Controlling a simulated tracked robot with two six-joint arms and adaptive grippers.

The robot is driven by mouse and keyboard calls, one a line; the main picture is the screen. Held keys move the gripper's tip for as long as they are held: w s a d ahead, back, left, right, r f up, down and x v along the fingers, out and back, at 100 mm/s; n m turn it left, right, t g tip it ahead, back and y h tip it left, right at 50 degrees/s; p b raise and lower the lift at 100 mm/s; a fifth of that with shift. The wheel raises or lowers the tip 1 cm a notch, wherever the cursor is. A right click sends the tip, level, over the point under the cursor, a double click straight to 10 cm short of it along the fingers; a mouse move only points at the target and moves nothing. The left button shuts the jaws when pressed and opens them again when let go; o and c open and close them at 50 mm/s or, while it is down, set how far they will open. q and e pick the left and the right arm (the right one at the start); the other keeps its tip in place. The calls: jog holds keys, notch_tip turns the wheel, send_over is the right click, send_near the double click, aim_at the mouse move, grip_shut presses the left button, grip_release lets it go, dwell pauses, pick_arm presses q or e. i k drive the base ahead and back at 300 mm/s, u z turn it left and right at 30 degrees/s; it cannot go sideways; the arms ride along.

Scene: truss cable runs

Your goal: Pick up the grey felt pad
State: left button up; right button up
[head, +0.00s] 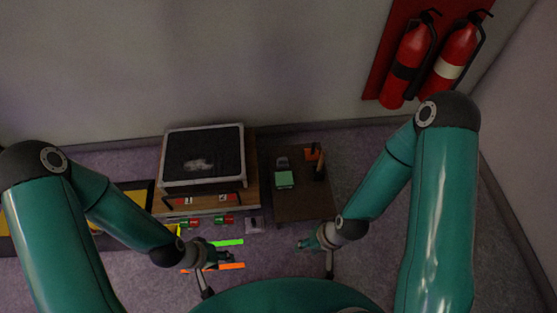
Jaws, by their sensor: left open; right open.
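I cannot clearly tell which item is the grey felt pad. A small dark grey piece (282,162) lies on the small brown table, just behind a green block (284,179). A pale grey piece (253,225) with a dark mark lies at the front, right of the red and green pieces. My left gripper (226,256) is open, low in front of the wooden stand, beside the green and orange strips. My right gripper (305,243) is open and seems empty, in front of the brown table. Neither gripper visibly touches either grey piece.
A pale-rimmed dark tray (241,172) sits on the wooden stand (252,188). The brown table (290,210) also carries an orange and dark upright item (318,163). A green strip (228,242) and an orange strip (230,266) lie low. Red extinguishers (405,65) hang at right.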

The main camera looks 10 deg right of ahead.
aim_at(282, 162)
jog(key=i, duration=0.85)
jog(key=z, duration=0.05)
